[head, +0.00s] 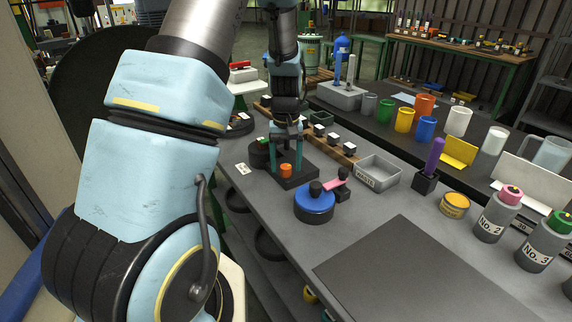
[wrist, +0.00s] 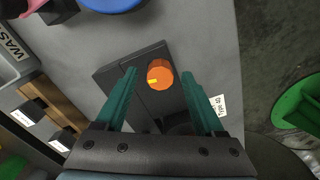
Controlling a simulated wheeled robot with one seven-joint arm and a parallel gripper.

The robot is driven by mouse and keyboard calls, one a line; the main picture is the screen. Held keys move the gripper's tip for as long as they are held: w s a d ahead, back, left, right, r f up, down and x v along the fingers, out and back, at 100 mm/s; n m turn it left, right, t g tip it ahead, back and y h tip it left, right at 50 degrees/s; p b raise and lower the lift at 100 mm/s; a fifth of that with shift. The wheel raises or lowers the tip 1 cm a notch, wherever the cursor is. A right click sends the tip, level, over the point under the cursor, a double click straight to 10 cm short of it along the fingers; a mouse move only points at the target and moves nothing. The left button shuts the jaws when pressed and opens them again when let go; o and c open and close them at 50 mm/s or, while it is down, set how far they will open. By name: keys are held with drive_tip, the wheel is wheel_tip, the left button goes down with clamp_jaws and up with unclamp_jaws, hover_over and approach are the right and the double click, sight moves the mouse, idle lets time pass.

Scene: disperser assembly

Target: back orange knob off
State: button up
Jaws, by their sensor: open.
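The orange knob (head: 286,170) stands on a dark base plate (head: 297,181) on the grey bench. In the wrist view the orange knob (wrist: 160,75) has a yellow mark on its face toward the lower left. My gripper (head: 289,165) points down over the base plate. Its two green fingers are open, one on each side of the knob in the wrist view (wrist: 158,82), with gaps between them and the knob. Part of the base plate is hidden behind my gripper. A small green part (head: 262,140) shows on a dark round piece to the left of the gripper.
A grey waste bin (head: 377,172) and a wooden rack (head: 335,148) with several dark blocks are to the right. A white label (head: 243,169) lies left. A dark mat (head: 400,275) covers the near bench.

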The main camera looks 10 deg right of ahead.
sight(286, 166)
wheel_tip(286, 166, up, 10)
drive_tip(key=b, duration=0.2)
drive_tip(key=shift+r, duration=0.2)
drive_tip(key=s+a+f+t, duration=0.1)
drive_tip(key=s+a+f, duration=0.1)
drive_tip(key=s+a, duration=1.1)
drive_tip(key=a, duration=0.3)
drive_tip(key=shift+s+m+t, duration=0.3)
drive_tip(key=shift+s, duration=0.05)
